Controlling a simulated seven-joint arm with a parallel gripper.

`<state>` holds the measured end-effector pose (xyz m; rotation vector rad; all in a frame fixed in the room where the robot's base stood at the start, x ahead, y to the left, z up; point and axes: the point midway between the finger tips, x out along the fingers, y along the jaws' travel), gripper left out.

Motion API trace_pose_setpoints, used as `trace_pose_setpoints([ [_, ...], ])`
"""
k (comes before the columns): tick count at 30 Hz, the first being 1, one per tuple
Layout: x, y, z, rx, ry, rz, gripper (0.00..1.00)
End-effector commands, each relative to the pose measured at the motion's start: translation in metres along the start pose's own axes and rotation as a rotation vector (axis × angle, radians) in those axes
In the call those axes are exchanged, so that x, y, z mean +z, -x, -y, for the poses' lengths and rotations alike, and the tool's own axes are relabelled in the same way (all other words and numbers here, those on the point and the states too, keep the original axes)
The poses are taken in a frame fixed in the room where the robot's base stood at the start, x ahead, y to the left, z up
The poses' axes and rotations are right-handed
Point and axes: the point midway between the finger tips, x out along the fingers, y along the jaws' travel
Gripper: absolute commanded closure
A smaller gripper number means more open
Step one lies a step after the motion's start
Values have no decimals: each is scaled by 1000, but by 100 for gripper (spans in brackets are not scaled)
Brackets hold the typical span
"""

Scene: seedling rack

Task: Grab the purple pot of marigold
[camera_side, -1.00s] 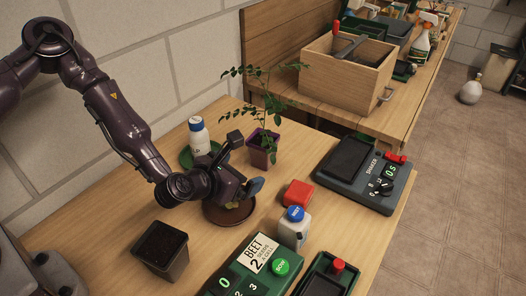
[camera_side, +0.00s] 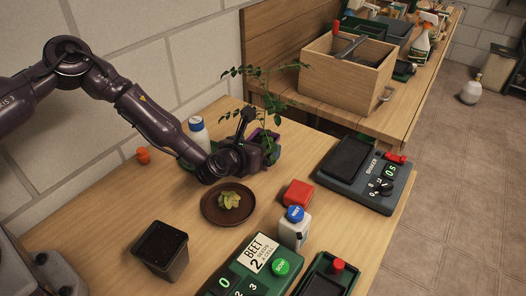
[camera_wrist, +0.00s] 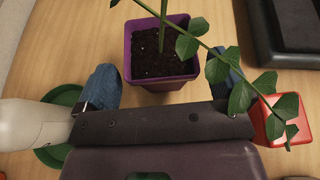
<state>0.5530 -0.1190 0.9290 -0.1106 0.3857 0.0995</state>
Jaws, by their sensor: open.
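The purple pot (camera_wrist: 150,83) holds dark soil and a tall leafy green plant (camera_side: 266,95); I see no flowers on it. In the wrist view the pot stands upright, just ahead of and partly between my gripper's two blue-padded fingers. My gripper (camera_wrist: 163,80) is open, with one finger on each side of the pot and a gap visible on both sides. In the side view my gripper (camera_side: 262,142) is at the pot and hides most of it.
A white bottle (camera_side: 198,132) stands behind my wrist. A red block (camera_side: 298,193), a blue-capped bottle (camera_side: 294,232) and a shaker device (camera_side: 345,180) are to the right. A black pot (camera_side: 160,250) stands in front.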

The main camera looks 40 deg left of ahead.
Motion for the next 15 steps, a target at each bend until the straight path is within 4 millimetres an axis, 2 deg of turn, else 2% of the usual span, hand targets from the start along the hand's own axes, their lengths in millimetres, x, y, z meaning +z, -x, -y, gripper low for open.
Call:
trace_pose_setpoints([
  [6, 2, -28, 2, 1, 1, -1, 5],
  [15, 2, -34, 2, -1, 0, -2, 5],
])
